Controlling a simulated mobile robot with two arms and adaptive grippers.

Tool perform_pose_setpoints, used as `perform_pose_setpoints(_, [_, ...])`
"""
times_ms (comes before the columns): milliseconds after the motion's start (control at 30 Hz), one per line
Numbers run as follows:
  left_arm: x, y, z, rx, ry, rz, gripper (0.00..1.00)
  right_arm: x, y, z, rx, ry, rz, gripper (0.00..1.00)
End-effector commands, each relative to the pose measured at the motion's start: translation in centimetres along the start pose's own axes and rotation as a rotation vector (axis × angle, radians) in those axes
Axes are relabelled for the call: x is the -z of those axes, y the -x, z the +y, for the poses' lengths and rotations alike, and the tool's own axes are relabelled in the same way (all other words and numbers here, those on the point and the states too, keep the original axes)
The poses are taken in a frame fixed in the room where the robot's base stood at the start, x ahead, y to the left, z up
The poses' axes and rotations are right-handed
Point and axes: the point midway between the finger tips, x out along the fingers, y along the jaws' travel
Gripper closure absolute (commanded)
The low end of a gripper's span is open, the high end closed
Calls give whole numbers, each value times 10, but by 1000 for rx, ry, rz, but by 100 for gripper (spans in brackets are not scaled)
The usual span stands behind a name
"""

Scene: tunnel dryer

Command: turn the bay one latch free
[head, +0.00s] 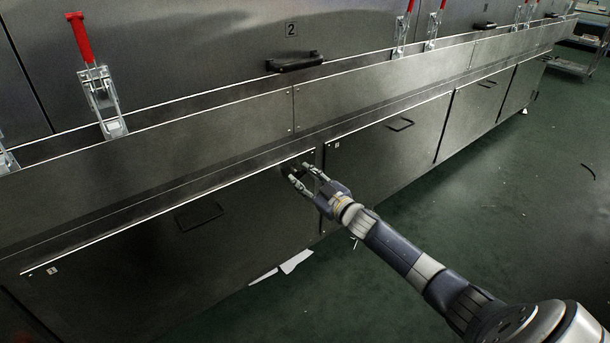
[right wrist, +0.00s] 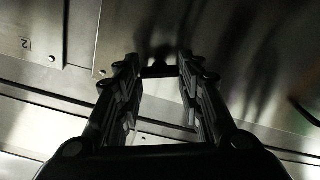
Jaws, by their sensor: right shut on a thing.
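The bay one door (head: 130,262) is a dark steel panel at lower left in the head view, with a small plate marked 1 at its left and a recessed black handle (head: 200,215). The bay one latch (right wrist: 158,71) is a small dark piece at the door's upper right corner, mostly hidden by my fingers. My right gripper (head: 299,172) reaches it from the lower right. In the right wrist view its two fingers (right wrist: 158,80) stand on either side of the latch and are shut on it. The door appears closed. My left gripper is not in view.
The neighbouring door (head: 385,145) with its own handle lies to the right. Red-handled toggle clamps (head: 100,95) stand along the upper ledge. Pale scraps (head: 296,261) lie on the green floor (head: 480,210), which is largely open at right. A rack (head: 580,50) stands far right.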

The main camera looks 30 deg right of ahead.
Motion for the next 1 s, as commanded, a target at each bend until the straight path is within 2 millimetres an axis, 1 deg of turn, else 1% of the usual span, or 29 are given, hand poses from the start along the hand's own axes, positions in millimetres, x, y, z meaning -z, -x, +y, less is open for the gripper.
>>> perform_pose_setpoints(100, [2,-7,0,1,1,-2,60,2,0,0,1,110,-1,89])
perform_pose_setpoints(400, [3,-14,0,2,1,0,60,0,0,-1,1,395,0,89])
perform_pose_setpoints(667, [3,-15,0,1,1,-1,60,-1,0,-2,1,643,1,89])
perform_pose_setpoints(1000, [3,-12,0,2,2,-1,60,-2,0,-3,1,943,1,89])
